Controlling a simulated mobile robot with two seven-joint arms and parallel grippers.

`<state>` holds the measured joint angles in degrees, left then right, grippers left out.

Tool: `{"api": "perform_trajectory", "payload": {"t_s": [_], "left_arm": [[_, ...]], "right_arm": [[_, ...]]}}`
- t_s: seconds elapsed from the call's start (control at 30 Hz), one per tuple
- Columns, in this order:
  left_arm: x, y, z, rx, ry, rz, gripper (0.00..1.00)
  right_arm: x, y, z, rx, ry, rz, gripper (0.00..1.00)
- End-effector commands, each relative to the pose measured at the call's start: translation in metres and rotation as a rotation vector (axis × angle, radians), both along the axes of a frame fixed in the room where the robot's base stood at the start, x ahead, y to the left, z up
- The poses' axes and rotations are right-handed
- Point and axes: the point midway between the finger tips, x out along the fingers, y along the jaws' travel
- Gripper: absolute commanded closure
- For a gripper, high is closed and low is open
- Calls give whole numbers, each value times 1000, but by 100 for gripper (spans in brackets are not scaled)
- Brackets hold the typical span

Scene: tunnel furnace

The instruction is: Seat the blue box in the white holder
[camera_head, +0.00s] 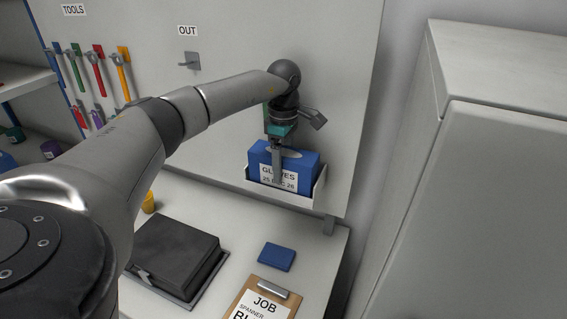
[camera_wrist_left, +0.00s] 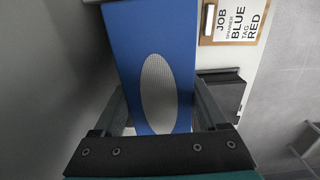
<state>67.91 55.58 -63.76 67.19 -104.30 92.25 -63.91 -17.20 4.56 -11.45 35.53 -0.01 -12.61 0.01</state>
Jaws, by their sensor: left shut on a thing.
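The blue box (camera_head: 302,163) is marked GLOVES on a white front label. It stands about upright at the white holder (camera_head: 309,202) on the wall panel. The holder's front edge hides the box's lower part, so I cannot tell whether the box rests on the holder's floor. My left gripper (camera_head: 277,164) comes from above and is shut on the box, one finger in front of its label. In the left wrist view the box (camera_wrist_left: 122,45) lies between the fingers, its grey oval opening facing the camera. My right gripper is not in view.
Below is a bench with a black case (camera_head: 175,250), a small blue block (camera_head: 277,256) and a JOB clipboard (camera_head: 262,300). A grey cabinet (camera_head: 500,180) stands at the right. Tools (camera_head: 98,75) and an OUT hook (camera_head: 191,60) are on the panel.

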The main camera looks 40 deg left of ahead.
Motion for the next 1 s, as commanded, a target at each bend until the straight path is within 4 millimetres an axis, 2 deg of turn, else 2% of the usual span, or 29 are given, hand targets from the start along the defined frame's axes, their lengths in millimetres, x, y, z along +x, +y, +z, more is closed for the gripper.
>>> {"api": "perform_trajectory", "payload": {"t_s": [0.07,0.1,0.27,0.3,0.53,0.67,0.77,1.0], "left_arm": [[1,0,1,0,-2,0,100],[1,0,1,0,-2,0,21],[0,0,1,0,-2,0,3],[0,0,1,-1,-1,0,0],[0,0,0,1,1,0,0],[1,0,10,0,-3,0,0],[1,0,26,-1,-7,-1,0],[1,0,84,-2,-8,-1,0]], "right_arm": [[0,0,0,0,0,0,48],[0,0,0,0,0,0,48],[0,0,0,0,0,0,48],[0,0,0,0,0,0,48],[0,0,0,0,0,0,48],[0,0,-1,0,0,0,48],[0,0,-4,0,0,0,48],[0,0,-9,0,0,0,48]]}}
